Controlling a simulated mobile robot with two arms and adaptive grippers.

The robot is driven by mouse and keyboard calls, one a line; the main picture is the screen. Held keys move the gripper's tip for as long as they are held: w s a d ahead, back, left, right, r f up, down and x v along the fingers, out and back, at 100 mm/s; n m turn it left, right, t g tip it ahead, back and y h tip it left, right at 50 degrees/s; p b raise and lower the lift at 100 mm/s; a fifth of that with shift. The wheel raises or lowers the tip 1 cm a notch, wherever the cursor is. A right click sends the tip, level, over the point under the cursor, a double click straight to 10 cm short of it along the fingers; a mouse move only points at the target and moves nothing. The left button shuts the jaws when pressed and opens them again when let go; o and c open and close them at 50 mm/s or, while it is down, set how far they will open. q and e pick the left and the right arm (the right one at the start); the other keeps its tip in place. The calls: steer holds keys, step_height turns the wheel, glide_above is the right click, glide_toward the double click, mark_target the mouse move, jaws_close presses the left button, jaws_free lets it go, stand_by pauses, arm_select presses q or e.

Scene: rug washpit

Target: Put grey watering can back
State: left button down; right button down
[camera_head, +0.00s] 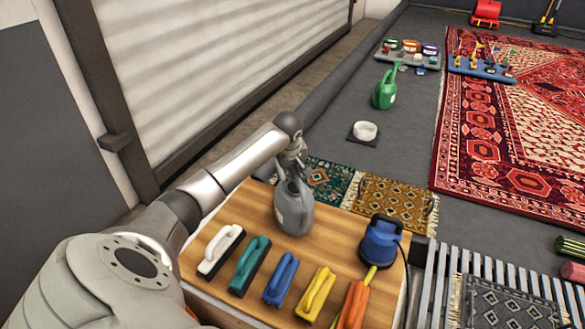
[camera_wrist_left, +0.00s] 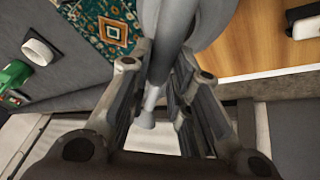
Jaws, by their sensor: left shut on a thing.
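The grey watering can (camera_head: 295,210) is upright at the back of the wooden table (camera_head: 245,212), in the middle of the head view. My left gripper (camera_head: 294,163) is above it and shut on its upper part. In the left wrist view the grey can (camera_wrist_left: 172,35) runs between the fingers of my left gripper (camera_wrist_left: 158,90). I cannot tell whether the can's base touches the table. My right gripper is not in view.
Several brushes, among them a white one (camera_head: 220,249) and a yellow one (camera_head: 316,294), line the table's front, with a blue device (camera_head: 380,241) at right. Small rugs (camera_head: 393,202) lie behind the table. A green watering can (camera_head: 385,90) and a white roll (camera_head: 365,130) stand on the grey floor beyond.

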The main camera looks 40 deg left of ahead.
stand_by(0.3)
arm_select(q)
steer(key=c, duration=1.7)
jaws_free()
steer(key=o, duration=0.4)
steer(key=shift+c, duration=0.2)
